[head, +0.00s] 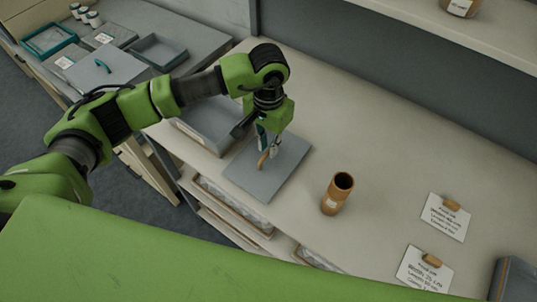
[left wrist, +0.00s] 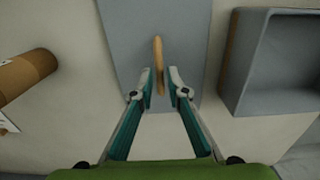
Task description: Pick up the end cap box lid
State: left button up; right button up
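A flat grey lid (head: 285,168) with a tan, bar-like handle (head: 262,161) lies on the light worktop. In the left wrist view, the lid (left wrist: 120,40) and its handle (left wrist: 158,58) lie straight ahead. My left gripper (head: 268,147) points down over the lid at the handle. In the left wrist view, its two teal-and-grey fingers (left wrist: 159,84) are apart, with the near end of the handle between them and a visible gap to the right finger. Contact on the left side cannot be told. My right gripper is not in view.
An open grey box (left wrist: 282,55) stands beside the lid. A brown tube (head: 335,196) stands on the other side. Labelled cards (head: 446,217) lie farther right. Another lid (head: 92,78) with a teal handle and an open tray (head: 158,52) sit on the left table.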

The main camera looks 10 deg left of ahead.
aim_at(268, 151)
pick_arm(q)
notch_tip(268, 151, down, 3)
jog(key=shift+f+p, duration=0.15)
jog(key=shift+p, duration=0.55)
jog(key=shift+f, duration=0.1)
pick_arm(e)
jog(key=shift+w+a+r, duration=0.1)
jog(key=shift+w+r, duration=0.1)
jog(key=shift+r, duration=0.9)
pick_arm(q)
grip_shut()
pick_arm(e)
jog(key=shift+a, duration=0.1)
